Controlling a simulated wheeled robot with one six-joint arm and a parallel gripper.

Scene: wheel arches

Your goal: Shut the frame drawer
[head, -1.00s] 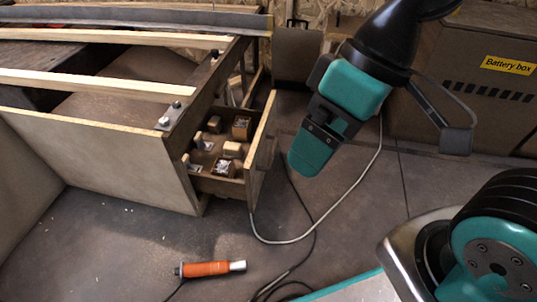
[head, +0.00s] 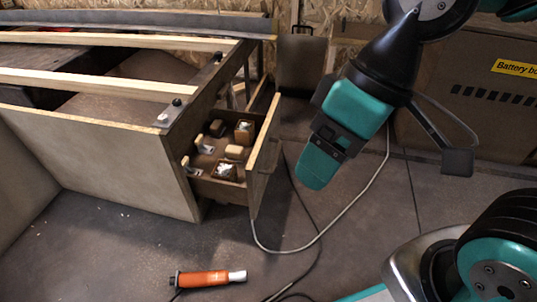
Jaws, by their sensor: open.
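The frame drawer (head: 262,155) stands pulled out of the end of the wooden frame (head: 100,160), with a pale front panel. Small wooden blocks and open boxes with light contents lie inside it. My gripper (head: 312,175) hangs to the right of the drawer front, pointing down and slightly left. A gap shows between it and the front panel in the picture; I cannot tell the depth between them. Only its teal and black outer side shows, with nothing seen held. The far edge of the drawer's fit into the frame is hidden.
An orange tool (head: 208,278) lies on the floor in front. A pale cable (head: 345,215) and a dark cable run over the floor right of the drawer. A battery box (head: 470,105) stands at the back right. Floor in front of the drawer is mostly clear.

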